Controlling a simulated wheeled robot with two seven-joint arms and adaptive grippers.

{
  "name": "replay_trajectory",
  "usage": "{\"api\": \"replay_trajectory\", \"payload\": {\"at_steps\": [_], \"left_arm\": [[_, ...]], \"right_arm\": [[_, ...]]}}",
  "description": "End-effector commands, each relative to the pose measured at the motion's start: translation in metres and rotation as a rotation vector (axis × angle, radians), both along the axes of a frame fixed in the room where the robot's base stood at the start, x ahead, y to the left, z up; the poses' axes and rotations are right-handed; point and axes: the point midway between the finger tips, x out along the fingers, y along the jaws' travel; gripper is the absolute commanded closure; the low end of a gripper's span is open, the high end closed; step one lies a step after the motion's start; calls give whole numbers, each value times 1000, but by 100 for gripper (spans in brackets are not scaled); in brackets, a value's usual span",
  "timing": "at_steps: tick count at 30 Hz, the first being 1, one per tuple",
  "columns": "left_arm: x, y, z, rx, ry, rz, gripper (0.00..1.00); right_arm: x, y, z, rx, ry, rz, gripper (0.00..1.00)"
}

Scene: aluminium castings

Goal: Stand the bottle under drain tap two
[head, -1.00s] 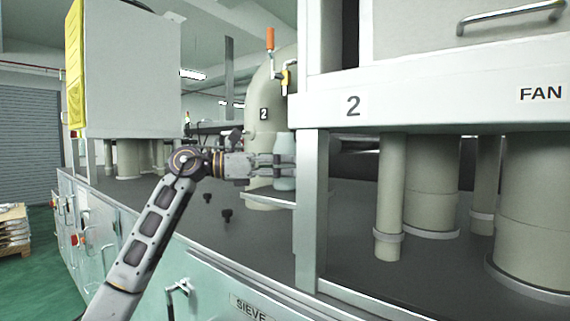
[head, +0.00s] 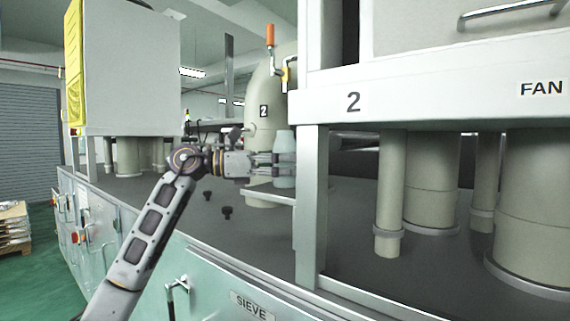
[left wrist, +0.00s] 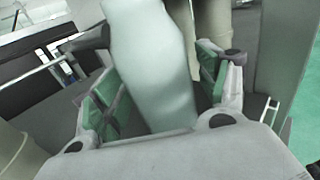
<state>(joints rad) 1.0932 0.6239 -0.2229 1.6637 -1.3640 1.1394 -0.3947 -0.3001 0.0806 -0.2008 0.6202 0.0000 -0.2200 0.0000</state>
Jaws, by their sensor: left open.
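The pale blue-grey bottle (head: 284,178) stands upright at the far side of the grey frame post, partly hidden by my fingers. It also fills the middle of the left wrist view (left wrist: 152,65). My left gripper (head: 278,161) is open, with its green-padded fingers (left wrist: 158,100) on either side of the bottle. Drain tap two (head: 285,78) is a yellow valve on a pipe above the bottle, with an orange handle (head: 270,35). The beige duct (head: 263,130) behind it bears a "2" label. My right gripper is not in view.
A grey post (head: 311,210) stands just right of the bottle, with a narrow pale ledge (head: 268,195) joining it. Two small black knobs (head: 227,212) rise from the dark deck (head: 190,215). A white cabinet (head: 130,80) is at left.

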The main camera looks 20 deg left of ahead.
Motion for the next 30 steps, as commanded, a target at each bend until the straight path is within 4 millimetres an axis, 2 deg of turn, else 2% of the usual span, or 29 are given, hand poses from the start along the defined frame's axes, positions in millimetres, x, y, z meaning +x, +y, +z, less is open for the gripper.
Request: {"api": "replay_trajectory", "payload": {"at_steps": [6, 11, 30], "left_arm": [[0, 0, 4, 0, 0, 0, 26], [-5, 13, 2, 1, 0, 3, 26], [-43, 95, 1, 1, 0, 3, 26]], "right_arm": [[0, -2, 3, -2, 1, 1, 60], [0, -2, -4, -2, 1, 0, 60], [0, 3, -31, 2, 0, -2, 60]]}}
